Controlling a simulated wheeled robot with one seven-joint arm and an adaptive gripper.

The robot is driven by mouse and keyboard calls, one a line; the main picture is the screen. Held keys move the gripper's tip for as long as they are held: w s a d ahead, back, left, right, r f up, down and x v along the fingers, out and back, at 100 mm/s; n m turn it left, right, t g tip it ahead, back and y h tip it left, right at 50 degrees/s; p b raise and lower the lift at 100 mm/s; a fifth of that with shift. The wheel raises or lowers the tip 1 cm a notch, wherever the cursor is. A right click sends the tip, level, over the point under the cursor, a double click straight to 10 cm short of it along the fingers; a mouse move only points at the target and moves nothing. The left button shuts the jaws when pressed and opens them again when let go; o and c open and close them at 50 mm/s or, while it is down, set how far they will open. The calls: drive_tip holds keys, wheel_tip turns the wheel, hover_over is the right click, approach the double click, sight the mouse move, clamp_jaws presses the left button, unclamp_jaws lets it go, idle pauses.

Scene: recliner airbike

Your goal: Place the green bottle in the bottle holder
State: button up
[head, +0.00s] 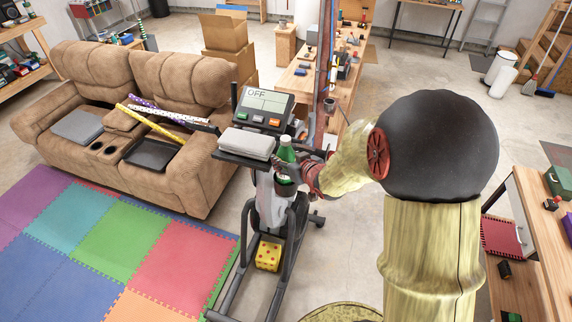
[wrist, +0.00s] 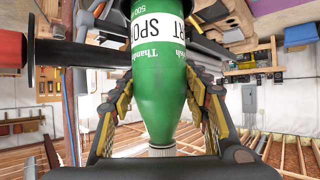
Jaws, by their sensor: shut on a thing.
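The green bottle (head: 287,153) is upright beside the exercise bike in the head view. Its white cap is on top. The wrist view, turned upside down, shows the green bottle (wrist: 160,95) between both fingers, with its label partly visible. My gripper (head: 289,168) is shut on the bottle; its fingers also show in the wrist view (wrist: 160,112). The dark bottle holder (head: 286,190) is on the bike's frame, directly under the bottle. The bottle's lower end meets the holder's top in the picture; I cannot tell how deep it sits.
The bike's console (head: 263,105) and a tray with a grey folded item (head: 247,143) are close left of the bottle. A yellow cube (head: 268,256) lies at the bike's base. A brown recliner sofa (head: 190,170) stands left, a workbench (head: 300,75) behind.

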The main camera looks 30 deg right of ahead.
wheel_tip(320, 180, down, 2)
drive_tip(key=shift+w+f, duration=0.1)
drive_tip(key=shift+f, duration=0.1)
drive_tip(key=shift+f, duration=0.15)
drive_tip(key=o, duration=1.7)
drive_tip(key=shift+c, duration=0.2)
